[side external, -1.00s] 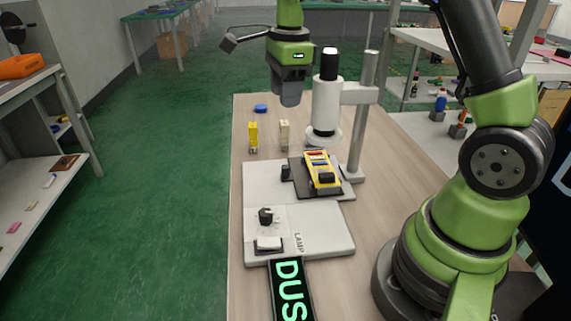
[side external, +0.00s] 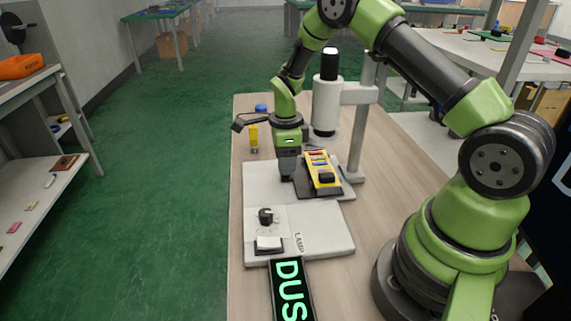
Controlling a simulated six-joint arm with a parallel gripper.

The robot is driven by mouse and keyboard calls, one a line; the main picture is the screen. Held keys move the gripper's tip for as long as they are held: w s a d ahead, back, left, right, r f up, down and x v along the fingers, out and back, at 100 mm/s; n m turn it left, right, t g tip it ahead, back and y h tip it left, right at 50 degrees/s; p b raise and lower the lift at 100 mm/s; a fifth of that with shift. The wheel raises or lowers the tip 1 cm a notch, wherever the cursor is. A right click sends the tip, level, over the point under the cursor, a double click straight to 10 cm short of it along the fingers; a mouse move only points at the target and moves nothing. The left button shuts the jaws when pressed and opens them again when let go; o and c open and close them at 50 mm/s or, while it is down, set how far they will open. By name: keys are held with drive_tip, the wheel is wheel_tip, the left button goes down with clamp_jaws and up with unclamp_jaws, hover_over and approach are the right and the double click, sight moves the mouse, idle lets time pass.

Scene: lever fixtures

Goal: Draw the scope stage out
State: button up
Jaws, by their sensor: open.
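The scope stage (side external: 302,184) is a dark plate on the white microscope base (side external: 262,180), below the white scope tube (side external: 325,105). A yellow tray (side external: 323,172) with coloured pieces and a black block lies on the stage. My gripper (side external: 287,178) points down at the left edge of the stage, beside the yellow tray. It is open. Its fingers hide the small dark knob at the stage's left side, and I cannot tell whether they touch it.
A grey post (side external: 359,145) stands behind the stage at the right. A black knob (side external: 265,216) and a white rocker switch (side external: 268,243) sit at the front of the base by the LAMP label. A yellow piece (side external: 254,138) and a blue piece (side external: 261,108) lie behind. A lit sign (side external: 290,290) is in front.

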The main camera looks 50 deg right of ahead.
drive_tip(key=shift+f, duration=0.85)
clamp_jaws()
drive_tip(key=w+a, duration=0.8)
drive_tip(key=shift+w, duration=0.1)
unclamp_jaws()
wheel_tip(320, 180, up, 10)
drive_tip(key=shift+r, duration=0.1)
idle(0.3)
